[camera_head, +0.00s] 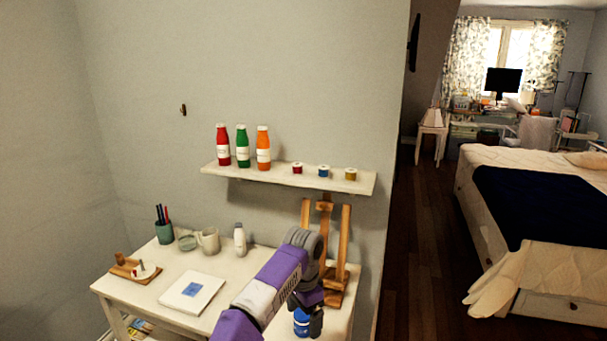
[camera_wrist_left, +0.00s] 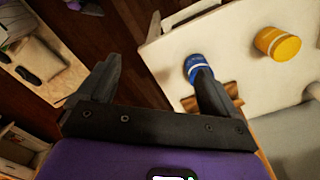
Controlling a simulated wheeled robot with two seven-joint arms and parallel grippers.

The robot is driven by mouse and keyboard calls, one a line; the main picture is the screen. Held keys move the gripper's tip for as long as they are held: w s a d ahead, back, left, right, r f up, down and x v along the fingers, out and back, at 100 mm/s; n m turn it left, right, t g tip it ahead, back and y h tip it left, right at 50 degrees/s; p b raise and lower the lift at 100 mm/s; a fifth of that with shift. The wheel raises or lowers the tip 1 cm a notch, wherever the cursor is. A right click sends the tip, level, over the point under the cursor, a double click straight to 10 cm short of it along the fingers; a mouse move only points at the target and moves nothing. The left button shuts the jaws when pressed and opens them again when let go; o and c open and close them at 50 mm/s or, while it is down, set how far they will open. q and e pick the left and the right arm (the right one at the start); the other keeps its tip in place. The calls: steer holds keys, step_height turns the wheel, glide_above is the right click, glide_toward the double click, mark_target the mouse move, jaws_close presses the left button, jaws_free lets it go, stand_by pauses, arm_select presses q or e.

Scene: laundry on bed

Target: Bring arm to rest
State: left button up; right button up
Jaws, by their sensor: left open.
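My left arm (camera_head: 270,285), purple and white, reaches over the white table from the bottom of the head view. My left gripper (camera_head: 309,314) points down near the table's right end, beside the easel and partly over a blue jar (camera_head: 301,322). In the left wrist view my gripper (camera_wrist_left: 158,70) is open with its two dark fingers spread apart and nothing between them. A blue jar with a white band (camera_wrist_left: 195,64) shows behind the right finger, which partly covers it. I cannot tell whether they touch. My right gripper is not in view.
A wooden easel (camera_head: 325,235) stands close behind my arm. The wall shelf (camera_head: 345,182) holds bottles and small jars. The table (camera_head: 130,292) carries a pen cup, mug, white bottle and notepad (camera_head: 193,291). A yellow jar (camera_wrist_left: 277,44) stands on a white surface. A bed (camera_head: 535,190) is at right.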

arm_select(q)
steer(key=s+f+n+h, duration=0.2)
steer(key=s+f, duration=0.2)
steer(key=f, duration=0.9)
steer(key=s+f+n+h, duration=0.2)
steer(key=s+f, duration=0.1)
steer(key=f, duration=1.1)
steer(key=s+a+f+n, duration=0.3)
steer(key=s+f, duration=0.1)
steer(key=s, duration=0.3)
steer(key=s+a+f+n, duration=0.2)
steer(key=s+f, duration=0.3)
steer(key=s, duration=0.2)
steer(key=s+a+r+n+p, duration=0.1)
steer(key=s+a+n, duration=0.3)
steer(key=s, duration=0.6)
steer(key=shift+a+r+n+t+p, duration=0.3)
steer(key=shift+a+r+n+p, duration=0.1)
steer(key=shift+p, duration=0.25)
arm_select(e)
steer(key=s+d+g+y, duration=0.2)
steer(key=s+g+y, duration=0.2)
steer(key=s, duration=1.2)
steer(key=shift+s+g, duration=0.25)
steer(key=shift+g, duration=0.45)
